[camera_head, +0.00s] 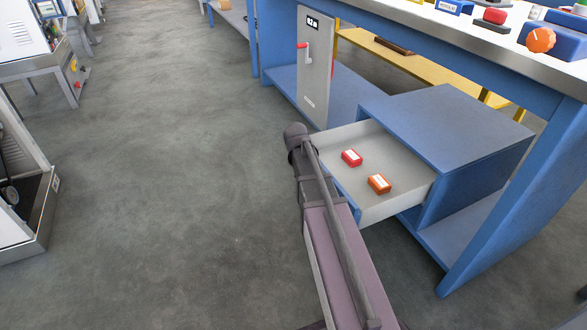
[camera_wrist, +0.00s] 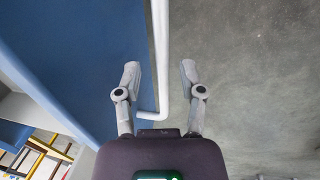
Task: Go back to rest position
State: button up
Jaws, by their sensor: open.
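My gripper (camera_wrist: 159,78) is open in the wrist view. Its two fingers stand on either side of a pale bar handle (camera_wrist: 161,45) along the edge of a blue drawer front (camera_wrist: 85,60). I cannot tell whether either finger touches the bar. In the head view my arm reaches up beside the open drawer (camera_head: 400,204) and hides most of its front. My gripper cannot be made out there.
The drawer sits in a blue cabinet (camera_head: 450,115) under a workbench (camera_head: 470,45). A grey panel with a red-tipped lever (camera_head: 315,75) stands behind it. Carts and machines (camera_head: 40,70) line the left. The grey floor (camera_head: 180,180) between is clear.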

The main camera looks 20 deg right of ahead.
jog(key=s+a+r+m+y+p, duration=0.1)
jog(key=s+a+r+y+p, duration=0.1)
jog(key=s+a+r+p, duration=1.4)
notch_tip(320, 180, up, 36)
jog(key=w+d+p, duration=0.1)
jog(key=p, duration=3.5)
jog(key=shift+w+d+r+p, duration=0.25)
jog(key=shift+w+p, duration=0.05)
jog(key=shift+p, duration=0.1)
